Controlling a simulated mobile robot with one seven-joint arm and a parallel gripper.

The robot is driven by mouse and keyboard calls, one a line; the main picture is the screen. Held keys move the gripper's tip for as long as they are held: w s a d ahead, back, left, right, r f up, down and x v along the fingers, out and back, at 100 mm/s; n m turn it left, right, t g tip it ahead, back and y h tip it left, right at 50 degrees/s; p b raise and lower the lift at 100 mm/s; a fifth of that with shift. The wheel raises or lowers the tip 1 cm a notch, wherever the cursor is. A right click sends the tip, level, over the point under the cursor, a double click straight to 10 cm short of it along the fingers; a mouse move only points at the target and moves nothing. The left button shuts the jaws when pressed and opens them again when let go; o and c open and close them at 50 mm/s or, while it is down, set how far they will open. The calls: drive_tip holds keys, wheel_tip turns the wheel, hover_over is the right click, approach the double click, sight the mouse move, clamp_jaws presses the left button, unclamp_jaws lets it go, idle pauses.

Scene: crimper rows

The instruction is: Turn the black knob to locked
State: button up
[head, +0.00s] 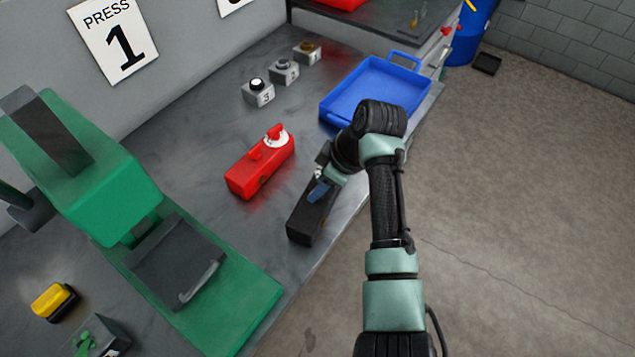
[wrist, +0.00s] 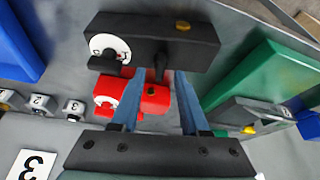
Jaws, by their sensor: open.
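A black box (head: 305,225) lies near the table's front edge, partly hidden under my gripper (head: 319,190) in the head view. In the wrist view the black box (wrist: 150,30) carries a white dial (wrist: 106,44) with a black knob (wrist: 104,64) across its lower part. Small marks on the dial are hard to read. My gripper (wrist: 161,73) is open, its two blue fingers right of the dial. A short black post (wrist: 160,66) on the box shows between the fingertips; I cannot tell whether they touch it.
A red box (head: 260,170) with a red knob and white dial stands just left of the black box. A green press (head: 200,280) fills the left. A blue tray (head: 372,90) and several small grey blocks (head: 258,92) are farther back.

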drive_tip(key=shift+x, duration=0.8)
clamp_jaws()
